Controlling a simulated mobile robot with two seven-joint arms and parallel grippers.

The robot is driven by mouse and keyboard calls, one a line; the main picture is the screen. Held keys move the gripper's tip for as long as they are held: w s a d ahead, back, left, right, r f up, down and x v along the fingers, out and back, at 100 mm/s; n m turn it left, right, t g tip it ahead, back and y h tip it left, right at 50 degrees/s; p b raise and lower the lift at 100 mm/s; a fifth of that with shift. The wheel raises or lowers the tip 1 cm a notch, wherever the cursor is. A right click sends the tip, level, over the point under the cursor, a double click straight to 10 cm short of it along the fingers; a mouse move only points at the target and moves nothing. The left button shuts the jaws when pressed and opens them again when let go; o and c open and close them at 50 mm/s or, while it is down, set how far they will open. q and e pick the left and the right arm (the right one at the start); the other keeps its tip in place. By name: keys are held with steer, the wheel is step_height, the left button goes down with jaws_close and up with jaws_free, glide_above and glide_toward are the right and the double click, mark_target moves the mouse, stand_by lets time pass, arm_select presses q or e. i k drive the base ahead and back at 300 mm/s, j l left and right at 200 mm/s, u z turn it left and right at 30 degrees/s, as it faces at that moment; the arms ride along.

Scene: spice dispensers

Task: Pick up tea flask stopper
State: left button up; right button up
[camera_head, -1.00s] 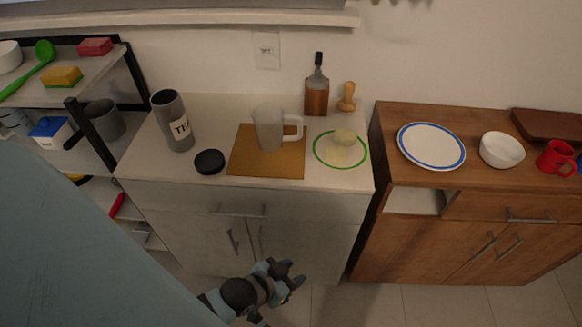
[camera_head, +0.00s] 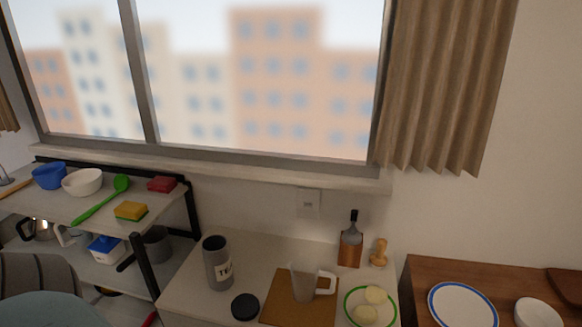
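The tea flask (camera_head: 218,263) is a tall grey cylinder with a white label. It stands upright and open-topped on the light counter. The stopper (camera_head: 245,306), a round black disc, lies flat on the counter to the right of the flask and left of the brown board. Neither of my grippers shows in the current head view, and nothing is seen touching the stopper.
A brown board (camera_head: 272,311) bears a clear mug (camera_head: 304,283). A green-rimmed plate (camera_head: 348,305) with pale round food lies to its right. A shelf rack (camera_head: 143,262) stands close on the left. A wooden cabinet (camera_head: 421,276) with dishes stands right.

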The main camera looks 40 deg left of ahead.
mark_target(245, 307)
steer(key=u, duration=1.7)
